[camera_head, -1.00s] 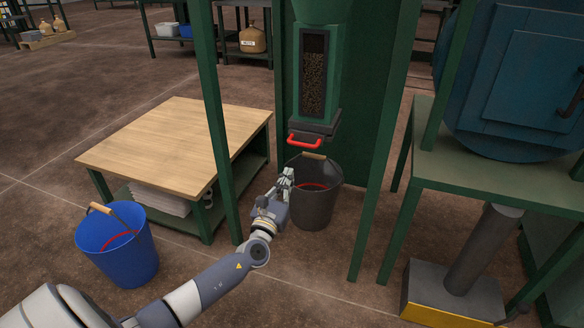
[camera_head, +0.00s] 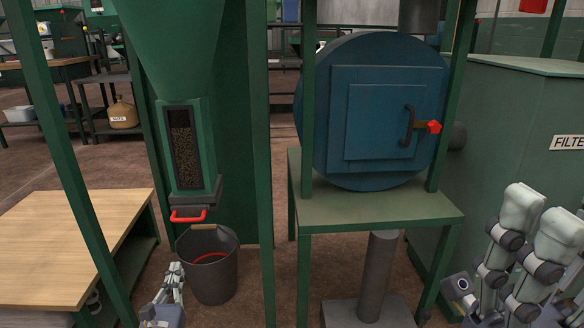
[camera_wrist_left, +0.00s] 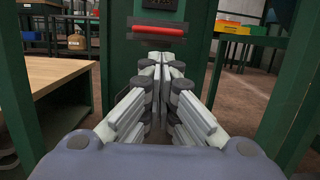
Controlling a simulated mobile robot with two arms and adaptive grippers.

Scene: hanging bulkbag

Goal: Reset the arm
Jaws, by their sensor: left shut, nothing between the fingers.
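My left gripper (camera_head: 174,275) is low in the head view, just left of the dark grey bucket (camera_head: 214,285) under the green hopper. In the left wrist view its fingers (camera_wrist_left: 163,62) are closed together with nothing between them, pointing toward the hopper front and its red handle (camera_wrist_left: 158,32). My right gripper (camera_head: 541,215) is at the right edge of the head view, fingers pointing up, with a gap between them and nothing held. Most of both arms is out of view.
The hopper's red handle (camera_head: 188,217) is above the bucket. A wooden-topped table (camera_head: 70,245) stands at left, and green posts (camera_head: 78,180) rise near the left gripper. A blue round vessel (camera_head: 375,110) sits on a green stand (camera_head: 385,208). A green filter cabinet (camera_head: 500,130) is behind the right gripper.

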